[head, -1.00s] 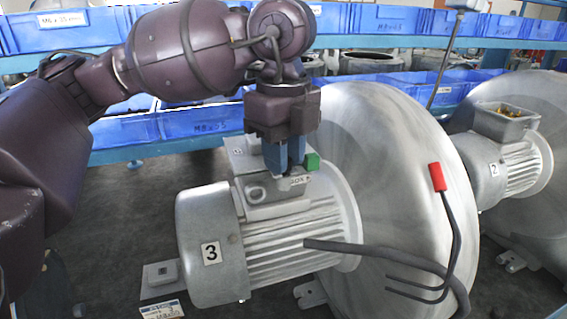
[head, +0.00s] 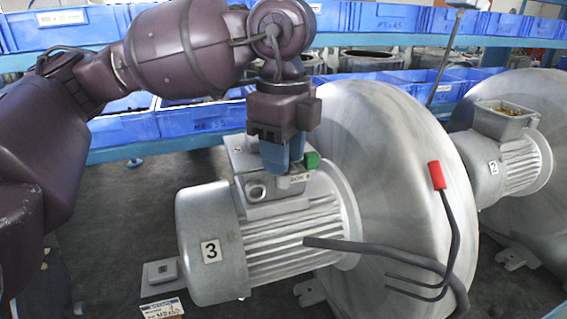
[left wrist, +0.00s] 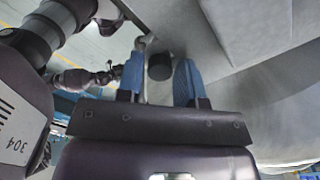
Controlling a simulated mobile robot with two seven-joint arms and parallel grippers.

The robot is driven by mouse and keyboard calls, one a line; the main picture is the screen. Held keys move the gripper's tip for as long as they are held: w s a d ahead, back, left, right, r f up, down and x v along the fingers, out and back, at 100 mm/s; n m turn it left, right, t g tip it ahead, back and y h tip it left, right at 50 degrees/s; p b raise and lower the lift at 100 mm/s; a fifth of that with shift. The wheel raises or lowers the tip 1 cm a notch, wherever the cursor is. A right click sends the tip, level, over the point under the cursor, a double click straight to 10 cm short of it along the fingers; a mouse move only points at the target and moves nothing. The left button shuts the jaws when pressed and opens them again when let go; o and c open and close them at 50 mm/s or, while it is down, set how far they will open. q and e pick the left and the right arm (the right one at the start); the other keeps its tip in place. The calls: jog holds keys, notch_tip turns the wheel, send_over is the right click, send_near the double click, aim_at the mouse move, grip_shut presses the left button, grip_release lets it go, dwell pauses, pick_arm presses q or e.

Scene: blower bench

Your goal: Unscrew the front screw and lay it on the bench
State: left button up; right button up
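The motor marked 3 (head: 211,250) lies on the left, with a grey terminal box (head: 257,192) on top. My left gripper (head: 283,168) points down at the box; its blue fingers cover the spot, so the front screw is hidden in the head view. In the left wrist view, a dark round piece (left wrist: 160,66), seemingly the screw's head, fills the gap between the fingertips of my left gripper (left wrist: 159,80).
A second motor (head: 493,170) is at right. Blue bins (head: 200,118) line the back.

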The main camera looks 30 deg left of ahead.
pick_arm(q)
jog(key=m+b, duration=0.1)
jog(key=m, duration=0.3)
jog(key=shift+f, duration=0.1)
jog(key=shift+m+b, duration=0.4)
jog(key=shift+m, duration=0.8)
jog(key=m, duration=0.3)
jog(key=shift+b, duration=0.35)
jog(key=m+b, duration=0.1)
jog(key=m, duration=0.6)
jog(key=shift+b, duration=0.4)
jog(key=m+b, duration=0.1)
jog(key=m, duration=0.3)
jog(key=shift+m+b, duration=0.4)
jog(key=shift+m, duration=0.7)
jog(key=m, duration=0.2)
jog(key=shift+m, duration=0.3)
